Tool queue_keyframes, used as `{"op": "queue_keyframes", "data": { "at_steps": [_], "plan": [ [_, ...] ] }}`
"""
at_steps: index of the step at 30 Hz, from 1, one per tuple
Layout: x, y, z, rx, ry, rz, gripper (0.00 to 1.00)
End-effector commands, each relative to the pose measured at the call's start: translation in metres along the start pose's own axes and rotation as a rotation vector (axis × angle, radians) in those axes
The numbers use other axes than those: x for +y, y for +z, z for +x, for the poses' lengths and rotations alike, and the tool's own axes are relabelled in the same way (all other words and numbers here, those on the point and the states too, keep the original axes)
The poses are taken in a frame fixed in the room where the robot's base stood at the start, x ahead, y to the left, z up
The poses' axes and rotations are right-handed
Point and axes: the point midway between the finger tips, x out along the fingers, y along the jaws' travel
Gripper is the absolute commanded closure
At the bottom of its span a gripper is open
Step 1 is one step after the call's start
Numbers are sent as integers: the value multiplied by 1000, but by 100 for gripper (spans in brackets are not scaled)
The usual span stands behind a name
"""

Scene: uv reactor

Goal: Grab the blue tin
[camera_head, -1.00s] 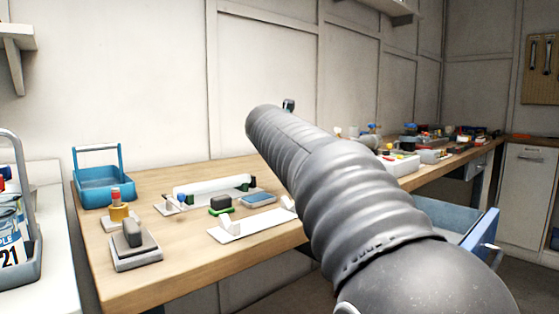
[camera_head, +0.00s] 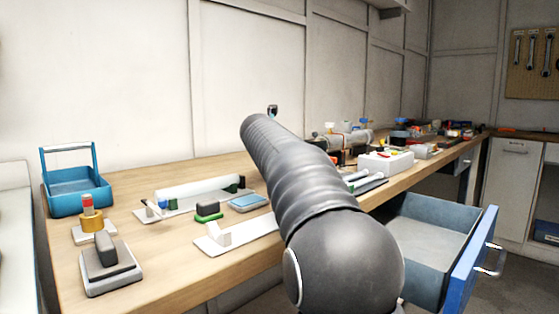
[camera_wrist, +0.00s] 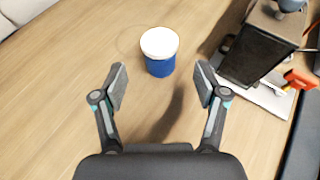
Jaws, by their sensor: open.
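The blue tin (camera_wrist: 160,67) is a short round blue can with a white lid. In the wrist view it stands upright on the wooden table (camera_wrist: 60,90), just ahead of my gripper (camera_wrist: 161,84). My gripper is open, its two fingers apart with nothing between them, and the tin sits beyond the fingertips near the middle. In the head view my arm blocks that part of the bench, and I cannot make out the tin or the fingers there.
A dark block on a light plate (camera_wrist: 262,55) and a red-orange part (camera_wrist: 300,79) stand right of the tin. Table left of it is clear. The head view shows a blue basket (camera_head: 75,190), a white box (camera_head: 386,162) and an open blue drawer (camera_head: 470,262).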

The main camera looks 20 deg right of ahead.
Motion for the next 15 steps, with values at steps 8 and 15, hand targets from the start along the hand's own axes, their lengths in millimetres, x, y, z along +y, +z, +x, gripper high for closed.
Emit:
{"op": "queue_keyframes", "data": {
  "at_steps": [8,15],
  "plan": [
    [0,-1,38,3,-2,0,27],
    [-1,0,50,0,-2,1,27]
  ]
}}
